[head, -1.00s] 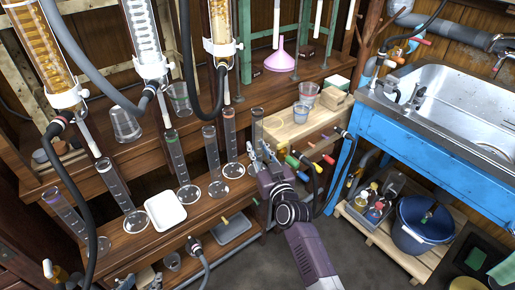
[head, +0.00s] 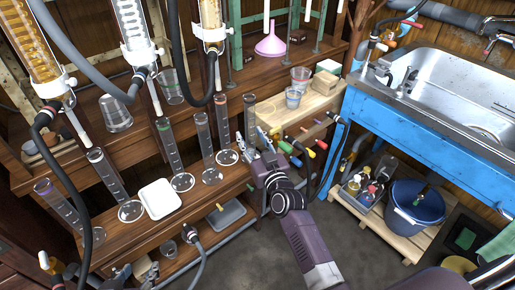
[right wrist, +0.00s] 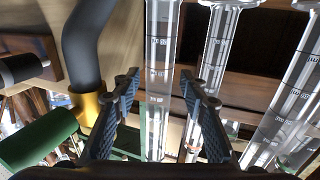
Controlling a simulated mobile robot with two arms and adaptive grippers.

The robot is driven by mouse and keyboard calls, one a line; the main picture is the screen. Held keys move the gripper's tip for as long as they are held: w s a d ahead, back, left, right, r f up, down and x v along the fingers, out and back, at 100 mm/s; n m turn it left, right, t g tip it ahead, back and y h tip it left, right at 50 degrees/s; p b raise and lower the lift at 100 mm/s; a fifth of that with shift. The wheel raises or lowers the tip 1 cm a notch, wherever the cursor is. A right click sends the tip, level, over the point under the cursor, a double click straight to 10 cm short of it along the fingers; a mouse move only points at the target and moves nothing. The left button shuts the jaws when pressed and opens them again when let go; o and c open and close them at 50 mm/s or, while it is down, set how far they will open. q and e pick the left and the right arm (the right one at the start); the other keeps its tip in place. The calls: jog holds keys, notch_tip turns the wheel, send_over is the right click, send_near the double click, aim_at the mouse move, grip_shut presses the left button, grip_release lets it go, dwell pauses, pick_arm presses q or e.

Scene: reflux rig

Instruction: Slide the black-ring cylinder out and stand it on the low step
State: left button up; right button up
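A clear graduated cylinder with a dark top ring (head: 249,108) stands upright at the right end of the dark wooden step (head: 100,232). Its base is hidden by my right gripper (head: 257,143). In the right wrist view my right gripper (right wrist: 161,88) is open, and a clear cylinder (right wrist: 160,50) stands between its fingers with small gaps on both sides. Another cylinder with a dark-looking top (head: 105,170) stands further left. My left gripper (head: 121,274) seems to show at the lower left edge, partly cut off; its fingers are unclear.
Cylinders with red (head: 223,125), grey-blue (head: 206,145), green (head: 172,150) and purple (head: 58,205) rings stand along the step. A white tray (head: 160,198) lies among them. Coloured valve handles (head: 310,153) and a hose are just right of my right gripper.

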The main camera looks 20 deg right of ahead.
jog(key=s, duration=1.1)
jog(key=shift+d, duration=0.25)
jog(key=o, duration=0.4)
jog(key=shift+r, duration=0.1)
